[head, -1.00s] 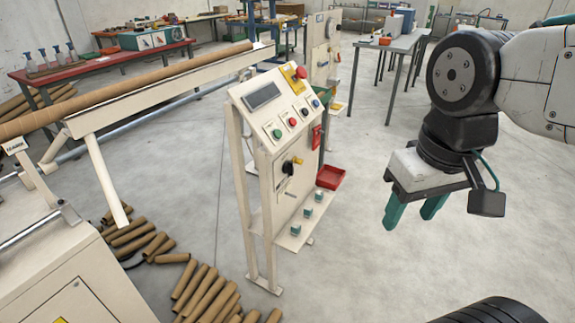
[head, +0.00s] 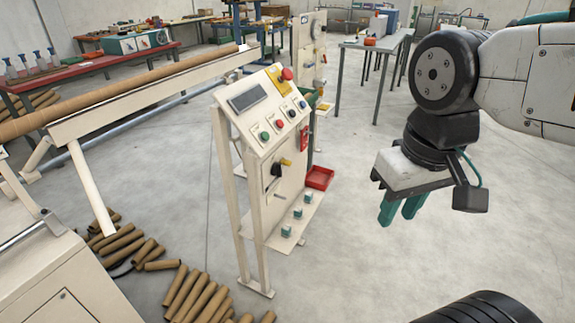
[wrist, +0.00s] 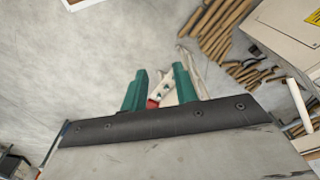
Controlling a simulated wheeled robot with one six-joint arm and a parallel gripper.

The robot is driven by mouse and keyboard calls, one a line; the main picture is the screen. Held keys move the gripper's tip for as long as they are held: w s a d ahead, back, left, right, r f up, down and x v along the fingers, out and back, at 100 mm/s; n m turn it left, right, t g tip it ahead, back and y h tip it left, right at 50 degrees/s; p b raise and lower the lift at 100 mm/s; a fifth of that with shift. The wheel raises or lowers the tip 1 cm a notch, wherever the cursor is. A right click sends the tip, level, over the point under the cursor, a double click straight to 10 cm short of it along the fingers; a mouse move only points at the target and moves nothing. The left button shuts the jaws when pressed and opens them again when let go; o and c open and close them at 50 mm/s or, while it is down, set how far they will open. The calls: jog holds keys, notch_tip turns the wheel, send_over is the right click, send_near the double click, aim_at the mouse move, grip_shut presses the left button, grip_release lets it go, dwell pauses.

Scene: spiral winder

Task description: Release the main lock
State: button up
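A cream control panel (head: 262,125) stands on legs left of my gripper. Its sloped face has a dark display (head: 249,97), a red mushroom button (head: 287,74) on a yellow plate, and several coloured buttons. Lower on its front are a black rotary switch (head: 276,170) and a small yellow part (head: 286,162) beside it. I cannot tell which part is the main lock. A red item (head: 304,138) is on the panel's right side. My gripper (head: 400,210) hangs right of the panel, apart from it, with green fingers spread and empty. The fingers also show in the wrist view (wrist: 160,90).
A low shelf (head: 285,232) with small teal-topped blocks and a red tray (head: 319,178) are at the panel's foot. Cardboard tubes (head: 195,295) lie on the floor. A long beam (head: 140,98) carries a tube at left. Open floor lies around my gripper.

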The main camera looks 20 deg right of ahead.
jog(key=shift+w+f, duration=0.1)
jog(key=shift+f, duration=0.1)
jog(key=c, duration=0.5)
jog(key=shift+w+f+g, duration=0.15)
jog(key=shift+f+g, duration=0.15)
jog(key=shift+f, duration=0.05)
jog(key=w+f+n+t, duration=0.5)
jog(key=w+f+n, duration=0.3)
jog(key=w+f, duration=2.45)
jog(key=w+f+n+t, duration=0.3)
jog(key=w+t, duration=0.1)
jog(key=w, duration=0.2)
jog(key=w+r+n+t, duration=0.4)
jog(key=w+r+t, duration=0.1)
jog(key=r, duration=0.3)
jog(key=shift+d+r+n+t, duration=0.15)
jog(key=shift+r+n+t, duration=0.25)
jog(key=shift+t, duration=0.1)
